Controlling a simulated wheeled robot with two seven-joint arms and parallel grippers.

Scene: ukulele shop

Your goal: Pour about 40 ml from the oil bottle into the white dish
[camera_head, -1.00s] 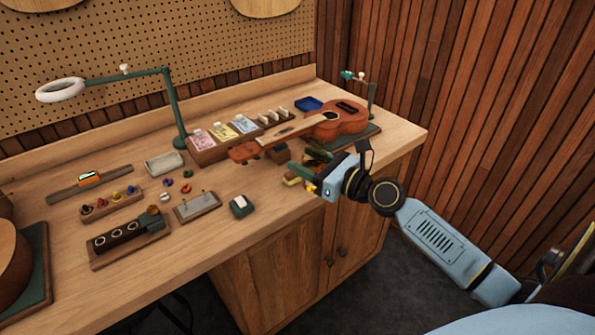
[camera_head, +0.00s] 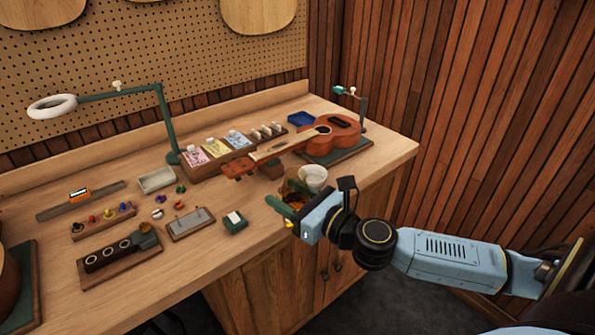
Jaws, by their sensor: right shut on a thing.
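The white dish (camera_head: 314,177) stands near the front edge of the bench, below the ukulele's body. My right gripper (camera_head: 289,207) is just in front of it and to the left, shut on a brownish, see-through thing that looks like the oil bottle (camera_head: 293,187). The gripper and wrist hide much of the bottle, and its exact tilt is hard to tell. I cannot see any oil flowing. The bottle and the dish overlap in the picture, so I cannot tell whether they touch. My left gripper is not in view.
A ukulele (camera_head: 322,136) lies on a green mat behind the dish. A card box (camera_head: 207,166) and a green lamp (camera_head: 166,125) stand to the left. A blue tray (camera_head: 301,119) is at the back.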

